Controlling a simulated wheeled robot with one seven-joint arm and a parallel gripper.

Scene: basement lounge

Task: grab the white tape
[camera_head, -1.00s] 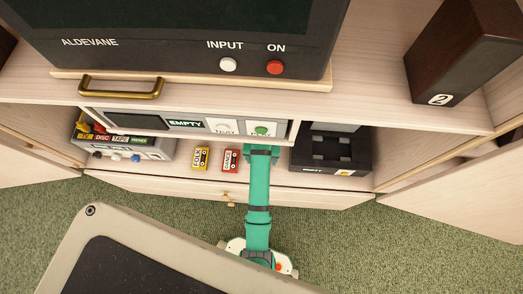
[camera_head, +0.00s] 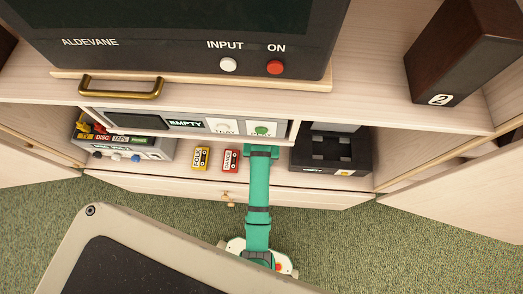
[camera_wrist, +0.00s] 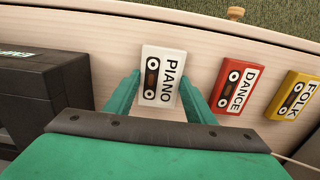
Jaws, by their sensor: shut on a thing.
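The white tape (camera_wrist: 161,75), a cassette labelled PIANO, is in the middle of the wrist view, on the pale wooden shelf. My gripper (camera_wrist: 160,80) has one green finger on each side of it and is shut on it. In the head view my gripper (camera_head: 262,150) reaches into the open cabinet under the player, and the white tape is hidden there. I cannot tell whether the tape is lifted off the shelf.
A red DANCE tape (camera_head: 231,160) and a yellow FOLK tape (camera_head: 201,158) lie left of my gripper. A black box (camera_head: 330,150) stands to its right. The player with the EMPTY display (camera_head: 185,123) is just above it. A grey device (camera_head: 135,150) is further left.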

